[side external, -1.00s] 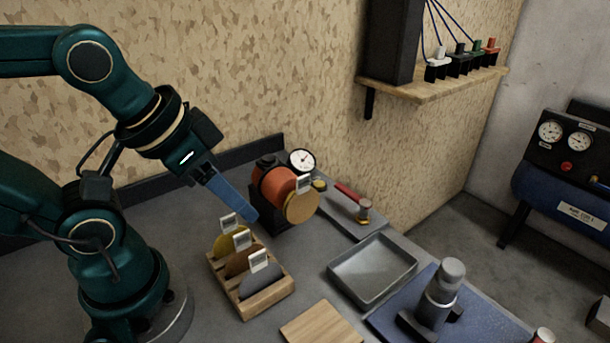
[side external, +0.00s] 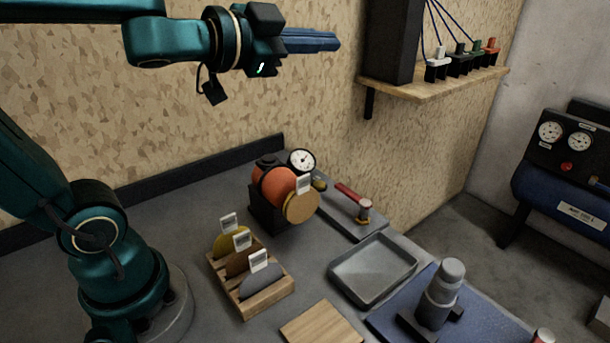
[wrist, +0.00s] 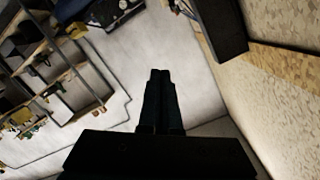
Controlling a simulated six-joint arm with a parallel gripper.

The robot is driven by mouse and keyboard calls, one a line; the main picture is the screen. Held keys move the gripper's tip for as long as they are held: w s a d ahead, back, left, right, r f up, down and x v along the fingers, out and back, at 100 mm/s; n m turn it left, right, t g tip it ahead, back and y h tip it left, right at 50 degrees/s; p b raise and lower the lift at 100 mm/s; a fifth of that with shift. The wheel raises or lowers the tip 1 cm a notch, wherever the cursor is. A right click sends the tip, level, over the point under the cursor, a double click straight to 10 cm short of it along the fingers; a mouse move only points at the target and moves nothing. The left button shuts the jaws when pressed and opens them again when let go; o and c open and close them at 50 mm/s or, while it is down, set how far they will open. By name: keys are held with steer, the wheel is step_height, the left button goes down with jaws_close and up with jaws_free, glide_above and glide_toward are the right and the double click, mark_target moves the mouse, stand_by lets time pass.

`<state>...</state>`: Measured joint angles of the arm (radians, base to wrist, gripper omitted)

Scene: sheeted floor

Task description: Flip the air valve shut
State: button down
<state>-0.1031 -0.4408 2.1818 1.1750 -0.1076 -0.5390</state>
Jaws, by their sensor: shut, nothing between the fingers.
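A red lever-like handle (side external: 348,192) lies at a slant at the back of the bench, near the chipboard wall. A brass-coloured fitting with a pale top (side external: 364,211) stands at its near end. I take these for the air valve, but they are too small to be sure. A round white gauge (side external: 301,161) stands to their left. My gripper (side external: 336,41) is high above the bench, well apart from the handle, with its blue fingers together and pointing right. In the wrist view its dark fingers (wrist: 160,74) are closed and empty. The valve does not show there.
An orange machine (side external: 275,185) with a tan disc stands left of the handle. A wooden rack (side external: 265,303) holds tagged discs. A grey tray (side external: 373,268) sits nearer. A wall shelf (side external: 435,88) with a black box (side external: 391,40) is to my gripper's right.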

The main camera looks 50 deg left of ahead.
steer(key=a+f+m+g+h, duration=0.1)
steer(key=f+m+g, duration=0.2)
steer(key=f, duration=0.2)
steer(key=a+f+m+g+h, duration=0.2)
steer(key=f+m+g, duration=0.1)
steer(key=f, duration=0.3)
steer(key=a+f+m+g+h, duration=0.1)
steer(key=f+m+g, duration=0.3)
steer(key=f, duration=0.2)
steer(key=shift+s+a+f+g+h, duration=0.15)
steer(key=shift+a+f+g+h, duration=0.1)
steer(key=shift+g+h, duration=0.05)
steer(key=shift+s+a+f, duration=0.1)
steer(key=shift+a+f, duration=0.3)
steer(key=shift+f, duration=0.15)
steer(key=x, duration=1)
steer(key=shift+s, duration=0.1)
